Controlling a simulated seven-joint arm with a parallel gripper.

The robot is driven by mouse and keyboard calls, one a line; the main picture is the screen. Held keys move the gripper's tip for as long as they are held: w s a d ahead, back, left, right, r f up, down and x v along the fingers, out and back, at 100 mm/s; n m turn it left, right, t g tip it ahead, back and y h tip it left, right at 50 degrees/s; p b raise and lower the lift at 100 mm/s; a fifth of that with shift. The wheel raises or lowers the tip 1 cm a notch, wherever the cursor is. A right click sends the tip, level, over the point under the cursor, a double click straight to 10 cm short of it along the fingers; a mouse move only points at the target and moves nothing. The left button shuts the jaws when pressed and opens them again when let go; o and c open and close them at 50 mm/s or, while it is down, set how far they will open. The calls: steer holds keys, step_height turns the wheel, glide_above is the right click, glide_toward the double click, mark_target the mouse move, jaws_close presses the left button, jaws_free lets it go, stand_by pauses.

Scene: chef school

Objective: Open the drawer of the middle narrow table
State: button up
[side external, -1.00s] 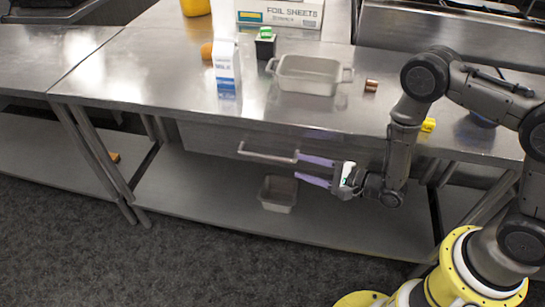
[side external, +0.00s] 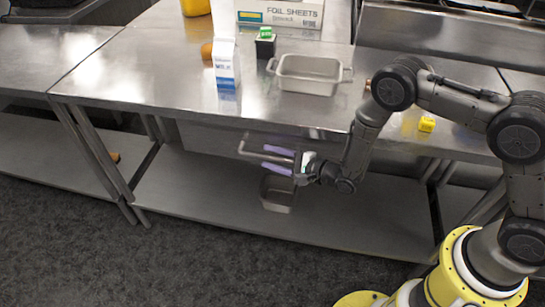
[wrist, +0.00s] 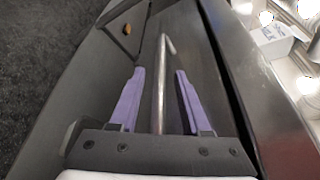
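The drawer (side external: 215,138) sits under the top of the middle steel table and looks closed. Its bar handle (side external: 262,155) runs along its front. My gripper (side external: 272,156) is open at the right part of the handle, with its purple fingers pointing left along it. In the wrist view the handle (wrist: 166,75) passes between the two open fingers of my gripper (wrist: 160,90), with gaps on both sides. I cannot see either finger touching it. The near end of the handle is hidden by the gripper body.
On the tabletop (side external: 150,75) stand a milk carton (side external: 226,65), a grey tray (side external: 308,75), a dark box with a green top (side external: 266,44) and a yellow block (side external: 427,124). A second container (side external: 278,192) sits on the lower shelf (side external: 200,195) below my gripper. The floor in front is clear.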

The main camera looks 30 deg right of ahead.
jaws_close()
stand_by(1.3)
